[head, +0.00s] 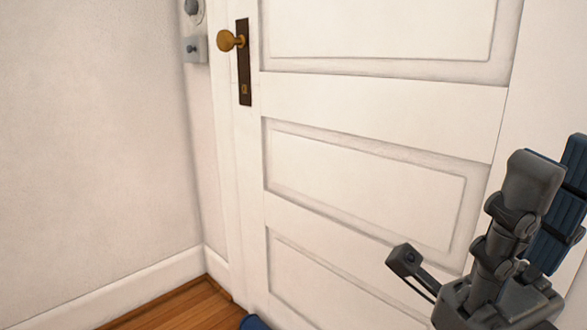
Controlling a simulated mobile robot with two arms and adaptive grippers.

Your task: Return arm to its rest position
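My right gripper (545,205) is at the lower right of the head view, dark grey with blue parts, its fingers pointing up. It is in front of the white door and holds nothing that I can see. Its right side is cut off by the picture edge, and I cannot tell how far apart its fingers are. A small dark block on a bracket sticks out to its left. My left gripper is not in view.
A white panelled door (385,105) fills the middle and right. Its brass knob (227,40) sits on a dark plate (244,75) at upper left. A plain wall (90,130) stands left, with switches (195,48) beside the frame. Wooden floor (175,308) shows at the bottom.

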